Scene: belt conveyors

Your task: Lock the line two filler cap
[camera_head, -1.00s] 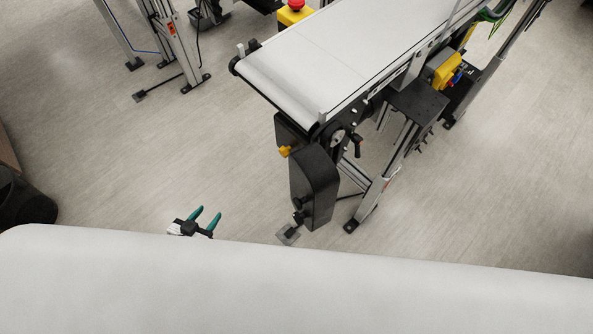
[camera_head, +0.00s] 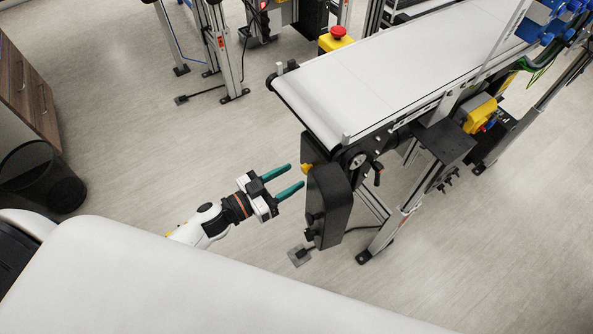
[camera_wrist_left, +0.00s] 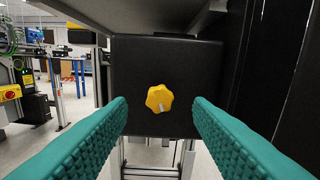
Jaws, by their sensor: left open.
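A yellow lobed knob, which looks like the filler cap (camera_wrist_left: 159,98), sits on the flat face of a black box (camera_wrist_left: 135,58) in the left wrist view. A small pale mark shows at its lower edge. In the head view the yellow cap (camera_head: 306,168) shows as a small piece at the left side of the black housing (camera_head: 330,205) under the belt end. My left gripper (camera_head: 296,177) is open, its two green fingers pointing at the housing. In the wrist view the cap lies between the fingertips, farther ahead, with nothing held. My right gripper is not in view.
The white conveyor belt (camera_head: 390,70) runs above the housing, with metal legs below. A red emergency button (camera_head: 338,32) on a yellow box stands behind it. A black bin (camera_head: 45,178) and wooden drawers (camera_head: 28,85) are at the left. Floor around my left arm is clear.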

